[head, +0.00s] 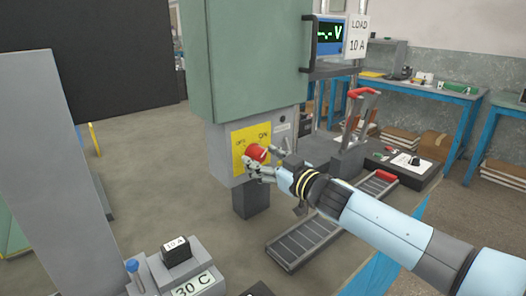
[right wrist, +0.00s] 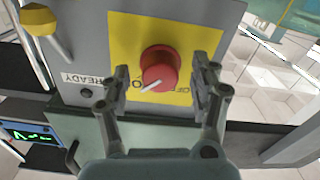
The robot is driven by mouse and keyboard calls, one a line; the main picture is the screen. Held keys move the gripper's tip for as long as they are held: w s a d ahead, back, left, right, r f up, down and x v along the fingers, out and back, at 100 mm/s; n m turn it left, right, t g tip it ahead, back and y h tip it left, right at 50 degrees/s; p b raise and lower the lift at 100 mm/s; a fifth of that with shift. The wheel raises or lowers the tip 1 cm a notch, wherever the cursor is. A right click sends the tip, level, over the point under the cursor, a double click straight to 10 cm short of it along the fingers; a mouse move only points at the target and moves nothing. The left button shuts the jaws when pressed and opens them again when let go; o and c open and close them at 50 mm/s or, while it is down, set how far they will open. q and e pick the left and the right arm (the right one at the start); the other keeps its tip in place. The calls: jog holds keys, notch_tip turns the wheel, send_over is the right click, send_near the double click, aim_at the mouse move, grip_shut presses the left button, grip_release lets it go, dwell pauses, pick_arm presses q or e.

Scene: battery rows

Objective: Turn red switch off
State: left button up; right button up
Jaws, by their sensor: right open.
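The red switch (head: 256,152) is a round knob on a yellow plate (head: 239,163) on the grey front below the green cabinet. The plate has OFF at left and ON at right in the head view. In the right wrist view, the red switch (right wrist: 160,67) has a white pointer line aimed down-left, toward the partly hidden label on the ON side. My right gripper (head: 260,166) is at the switch. In the right wrist view my right gripper (right wrist: 162,83) is open, one finger on each side of the knob, with gaps visible. My left gripper is not in view.
A green cabinet (head: 243,60) with a dark handle (head: 306,44) hangs above. A yellow knob (right wrist: 38,19) on a stem and a READY label (right wrist: 81,77) are beside the plate. A slotted tray (head: 305,240) and a 30 C block (head: 192,286) sit on the bench.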

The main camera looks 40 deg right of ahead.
jog(key=shift+w, duration=0.1)
jog(key=c, duration=1.2)
jog(key=shift+n, duration=0.3)
jog(key=n, duration=0.3)
jog(key=shift+n, duration=0.4)
jog(key=n, duration=0.4)
jog(key=shift+n+b, duration=0.3)
jog(key=shift+b, duration=0.05)
jog(key=n, duration=0.4)
jog(key=n+b, duration=0.1)
jog(key=n, duration=0.3)
jog(key=shift+n, duration=0.6)
